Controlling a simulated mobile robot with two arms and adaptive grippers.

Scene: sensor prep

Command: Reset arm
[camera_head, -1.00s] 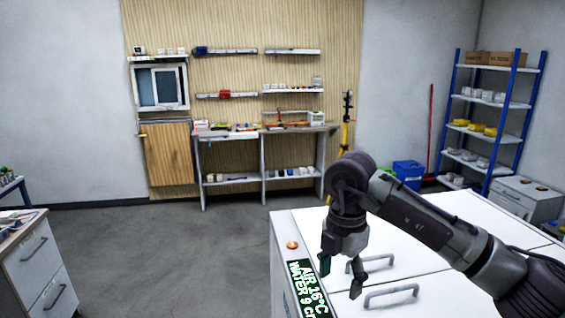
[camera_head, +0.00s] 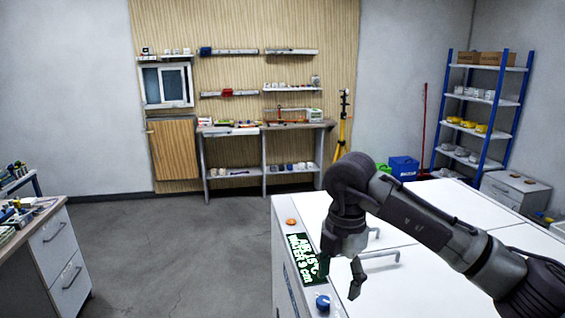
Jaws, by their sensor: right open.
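My right gripper (camera_head: 339,277) hangs from my right arm, which comes in from the right. Its fingers are apart, with nothing between them, and point down over the front left part of the white cabinet (camera_head: 450,195). A dark display (camera_head: 303,258) with green-white text sits on the cabinet's left edge, just left of the gripper. The text reads about air 15 °C and water 9 cm. A blue knob (camera_head: 322,303) is just below the fingers in the picture. An orange button (camera_head: 291,222) is above the display. My left gripper is not in view.
A drawer unit (camera_head: 45,255) with items on top stands at the left. A workbench (camera_head: 262,130) with shelves is at the back wall. A yellow tripod (camera_head: 343,130), blue boxes (camera_head: 403,168) and a blue rack (camera_head: 487,110) stand behind the cabinet. The grey floor in the middle is clear.

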